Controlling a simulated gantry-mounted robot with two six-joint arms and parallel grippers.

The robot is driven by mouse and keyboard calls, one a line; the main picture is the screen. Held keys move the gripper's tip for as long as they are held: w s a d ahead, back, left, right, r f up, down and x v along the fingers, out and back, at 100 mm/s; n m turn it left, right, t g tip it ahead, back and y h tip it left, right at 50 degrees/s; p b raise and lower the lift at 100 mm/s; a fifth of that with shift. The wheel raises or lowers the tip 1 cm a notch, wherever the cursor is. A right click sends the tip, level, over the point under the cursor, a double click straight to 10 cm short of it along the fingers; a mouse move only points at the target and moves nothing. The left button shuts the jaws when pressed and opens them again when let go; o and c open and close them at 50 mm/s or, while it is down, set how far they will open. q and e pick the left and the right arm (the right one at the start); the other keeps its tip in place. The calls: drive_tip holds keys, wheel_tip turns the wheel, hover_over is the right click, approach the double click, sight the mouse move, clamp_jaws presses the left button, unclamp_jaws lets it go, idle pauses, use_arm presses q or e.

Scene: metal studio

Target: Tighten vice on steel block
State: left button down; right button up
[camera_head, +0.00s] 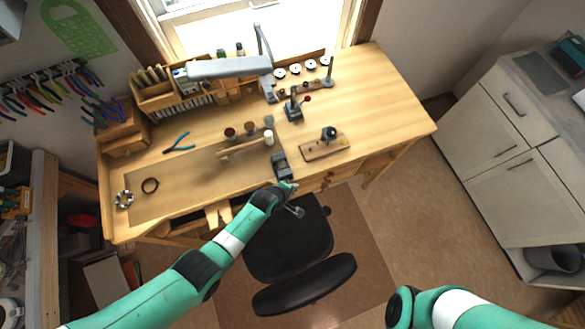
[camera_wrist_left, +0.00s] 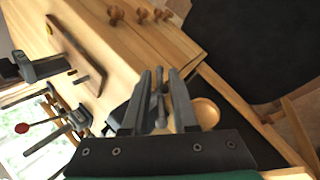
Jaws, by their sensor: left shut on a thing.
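The small dark grey vice (camera_head: 281,163) sits at the front edge of the wooden bench, near its middle. My left gripper (camera_head: 287,187) is at the vice's front end, just off the bench edge. In the left wrist view its two fingers (camera_wrist_left: 164,92) lie on either side of the thin metal vice handle (camera_wrist_left: 160,88) and are shut on it. The vice body (camera_wrist_left: 122,112) shows partly behind the fingers. I cannot make out the steel block apart from the vice. Of my right arm only links show, at the lower right; its gripper is out of view.
The wooden bench (camera_head: 385,100) has free room at its right. A wooden board with a small tool (camera_head: 325,148) lies right of the vice. Pliers (camera_head: 179,143) lie at left. A lamp (camera_head: 230,68) overhangs the back. A black chair (camera_head: 290,245) stands close below my left arm.

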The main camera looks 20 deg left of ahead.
use_arm(q)
drive_tip(key=shift+s+a+f, duration=0.1)
drive_tip(key=shift+s+f, duration=0.15)
drive_tip(key=c, duration=0.9)
unclamp_jaws()
drive_tip(key=shift+w+r, duration=0.1)
drive_tip(key=shift+r, duration=0.05)
